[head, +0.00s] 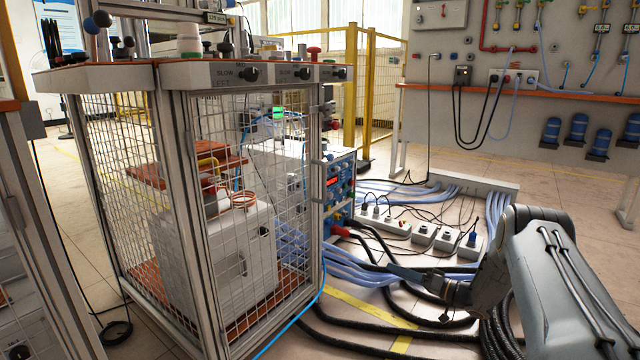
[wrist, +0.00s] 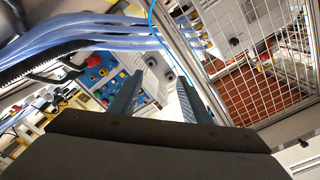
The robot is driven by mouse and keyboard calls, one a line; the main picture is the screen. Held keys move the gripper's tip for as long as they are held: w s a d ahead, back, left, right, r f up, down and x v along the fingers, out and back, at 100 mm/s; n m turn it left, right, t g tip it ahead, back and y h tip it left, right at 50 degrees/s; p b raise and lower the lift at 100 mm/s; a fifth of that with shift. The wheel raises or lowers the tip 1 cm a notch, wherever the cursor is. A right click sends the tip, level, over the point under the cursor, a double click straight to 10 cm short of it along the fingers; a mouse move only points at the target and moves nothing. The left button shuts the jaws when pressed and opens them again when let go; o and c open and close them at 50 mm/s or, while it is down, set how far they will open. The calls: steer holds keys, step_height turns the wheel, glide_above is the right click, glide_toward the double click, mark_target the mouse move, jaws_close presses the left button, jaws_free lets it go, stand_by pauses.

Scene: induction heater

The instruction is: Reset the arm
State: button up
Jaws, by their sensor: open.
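My gripper (wrist: 158,98) shows in the wrist view as two dark fingers standing apart, with nothing between them. In the head view my grey arm comes in from the lower right, and my gripper (head: 405,273) points left in front of the blue hoses, to the right of the mesh cage (head: 240,200). The fingers are small there and hard to make out. The cage also shows at the right of the wrist view (wrist: 262,60), tilted.
A white cabinet with a copper coil (head: 240,200) stands inside the cage. A blue control panel (head: 340,183) is right of it. Blue hoses (head: 350,268), black cables (head: 350,345) and power strips (head: 400,228) cover the floor. A workbench (head: 520,90) stands at the back right.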

steer(key=w+a+r+t+h+p, duration=0.15)
steer(key=w+a+r+h, duration=0.45)
steer(key=a+r, duration=0.75)
steer(key=s+a+r+g+h+p, duration=0.25)
steer(key=s+a+r+h, duration=0.25)
steer(key=s+a+r, duration=0.9)
steer(key=s+r+n+g+p, duration=0.1)
steer(key=s+r+n+g, duration=0.15)
steer(key=s, duration=1.45)
steer(key=s+r+n+g+h+p, duration=0.1)
steer(key=s+g, duration=0.3)
steer(key=s, duration=1.2)
steer(key=s+r+n+g, duration=0.2)
steer(key=s+g, duration=0.2)
steer(key=s, duration=1.3)
steer(key=d+r+m+p, duration=0.2)
steer(key=d+r+p, duration=0.5)
steer(key=p, duration=0.5)
steer(key=d+r+m+h+p, duration=0.1)
steer(key=d+r+m+p, duration=0.1)
steer(key=d+r+p, duration=0.5)
steer(key=d+r+m+h+p, duration=0.1)
steer(key=d+r+m+p, duration=0.2)
steer(key=r+p, duration=1.1)
steer(key=d+p, duration=0.3)
steer(key=p, duration=0.2)
steer(key=shift+d+r, duration=0.35)
steer(key=shift+d, duration=0.05)
